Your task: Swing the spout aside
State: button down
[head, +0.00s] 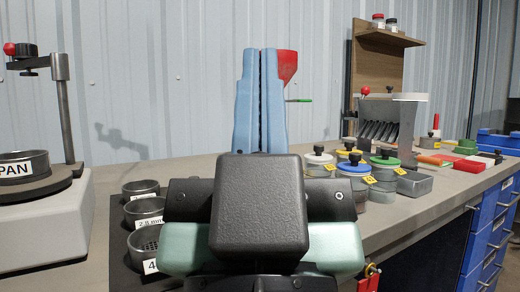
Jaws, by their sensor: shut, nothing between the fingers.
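My gripper (262,56) stands in the middle of the head view, its two blue fingers pointing away and upright in the picture. The fingers are together with only a thin dark line between them, and nothing shows between them. A red, wedge-shaped piece (288,68) shows just right of the fingertips, partly hidden behind them. A thin rod with a green end (299,100) sticks out to the right below it. I cannot tell for certain whether this red piece is the spout. Whether the fingers touch it cannot be seen.
A sieve shaker with a pan (27,171) and a post (65,110) stands at left. Labelled sieves (146,209) lie beside my arm. Lidded jars (354,176), a grey slotted splitter (386,130) and a wooden shelf (376,75) are at right. Blue drawers (490,235) are below.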

notch_tip(320, 180, down, 26)
jog(key=b, duration=2.3)
jog(key=shift+r, duration=0.1)
